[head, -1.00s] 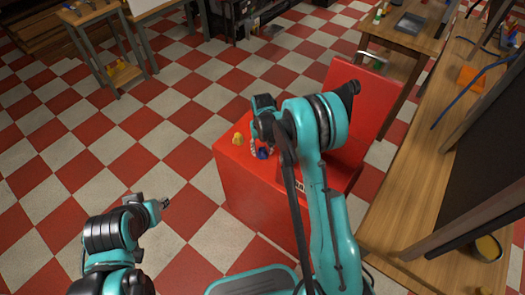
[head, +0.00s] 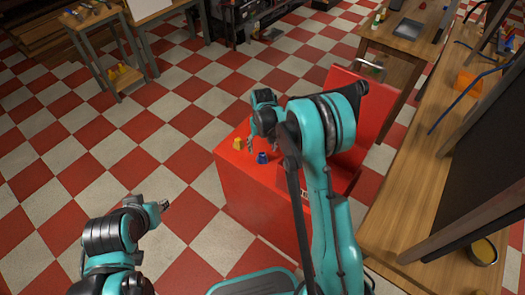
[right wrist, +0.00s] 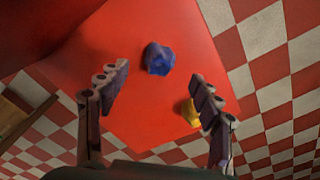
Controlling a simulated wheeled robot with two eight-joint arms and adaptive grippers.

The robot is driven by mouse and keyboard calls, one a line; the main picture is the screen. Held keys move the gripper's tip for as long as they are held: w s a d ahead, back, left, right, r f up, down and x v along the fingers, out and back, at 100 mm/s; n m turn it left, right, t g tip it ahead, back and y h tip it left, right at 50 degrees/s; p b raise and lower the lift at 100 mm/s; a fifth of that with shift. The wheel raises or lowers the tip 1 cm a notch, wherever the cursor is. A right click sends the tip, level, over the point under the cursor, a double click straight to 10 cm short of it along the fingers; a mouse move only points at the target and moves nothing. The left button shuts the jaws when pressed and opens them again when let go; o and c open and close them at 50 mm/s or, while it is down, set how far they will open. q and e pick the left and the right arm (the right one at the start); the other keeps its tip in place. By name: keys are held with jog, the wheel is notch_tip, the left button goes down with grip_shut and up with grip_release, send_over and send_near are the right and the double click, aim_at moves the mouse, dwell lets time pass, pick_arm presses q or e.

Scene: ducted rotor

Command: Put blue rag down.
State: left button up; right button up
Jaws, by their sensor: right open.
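The blue rag (head: 262,157) lies crumpled on top of the red box (head: 228,170). In the right wrist view the rag (right wrist: 158,58) lies on the red surface, ahead of and between the fingers, and apart from them. My right gripper (head: 251,143) is open and empty above the box; both its spread fingers show in the right wrist view (right wrist: 158,100). My left gripper (head: 164,205) is at the lower left over the floor, away from the box; its finger opening is too small to tell.
A yellow rag (head: 238,143) lies on the box left of the blue one; it also shows in the right wrist view (right wrist: 188,112), partly behind a finger. The box's red lid (head: 375,105) stands raised behind. A wooden workbench (head: 400,225) runs along the right.

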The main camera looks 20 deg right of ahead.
aim_at(263, 155)
jog(key=s+r+t+p, duration=0.15)
jog(key=s+r, duration=0.35)
jog(key=r, duration=0.5)
jog(key=s+r+t+p, duration=0.1)
jog(key=s+r+t, duration=0.1)
jog(key=s+r, duration=0.65)
jog(key=s+r+n+t, duration=0.1)
jog(key=s+r+t, duration=0.2)
jog(key=s, duration=0.9)
jog(key=shift+r+t, duration=0.35)
jog(key=shift+r, duration=0.1)
jog(key=shift+d, duration=0.1)
